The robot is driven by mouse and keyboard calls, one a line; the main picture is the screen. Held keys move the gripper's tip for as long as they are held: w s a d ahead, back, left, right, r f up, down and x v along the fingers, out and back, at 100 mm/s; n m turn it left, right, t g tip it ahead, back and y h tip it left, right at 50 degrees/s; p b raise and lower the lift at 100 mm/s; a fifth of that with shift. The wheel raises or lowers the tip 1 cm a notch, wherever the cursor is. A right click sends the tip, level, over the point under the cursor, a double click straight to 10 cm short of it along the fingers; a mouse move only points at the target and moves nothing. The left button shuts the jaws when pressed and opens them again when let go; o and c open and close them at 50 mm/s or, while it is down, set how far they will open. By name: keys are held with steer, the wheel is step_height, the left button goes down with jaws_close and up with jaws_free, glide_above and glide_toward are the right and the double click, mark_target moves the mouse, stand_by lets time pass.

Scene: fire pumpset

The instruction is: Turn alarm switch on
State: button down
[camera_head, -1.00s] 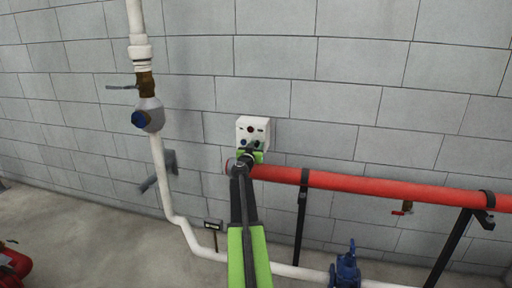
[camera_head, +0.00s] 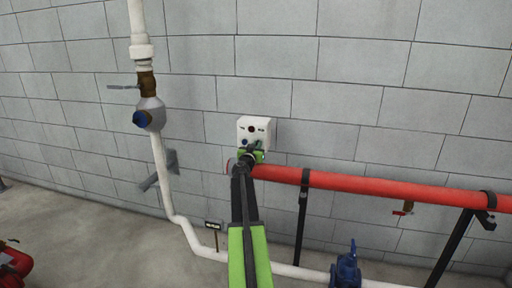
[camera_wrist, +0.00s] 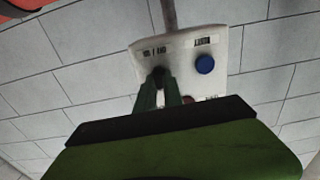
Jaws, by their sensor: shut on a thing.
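The alarm box is a white box (camera_head: 246,124) on the grey block wall, with a dark red round part (camera_head: 251,129) near its top and a blue button (camera_head: 244,141) at lower left. In the wrist view the box (camera_wrist: 222,42) appears upside down, with the blue button (camera_wrist: 205,64) at right and a black switch (camera_wrist: 160,73) at left. My gripper (camera_wrist: 162,84) is at the box face, its narrow fingers shut on the black switch. In the head view my gripper (camera_head: 255,148) covers the box's lower right. The switch's exact angle is hard to tell.
A red horizontal pipe (camera_head: 375,185) runs right of my gripper, just below the box. A white vertical pipe (camera_head: 160,170) with a blue-capped valve (camera_head: 146,117) stands at left. A blue valve (camera_head: 346,268) sits low at right.

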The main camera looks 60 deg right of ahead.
steer(key=shift+d+r+n, duration=0.1)
steer(key=shift+d+n, duration=0.05)
steer(key=shift+n, duration=0.15)
steer(key=n, duration=1.1)
stand_by(0.4)
steer(key=c, duration=1.5)
jaws_free()
steer(key=shift+d, duration=0.1)
steer(key=shift+w, duration=0.1)
steer(key=shift+a, duration=0.2)
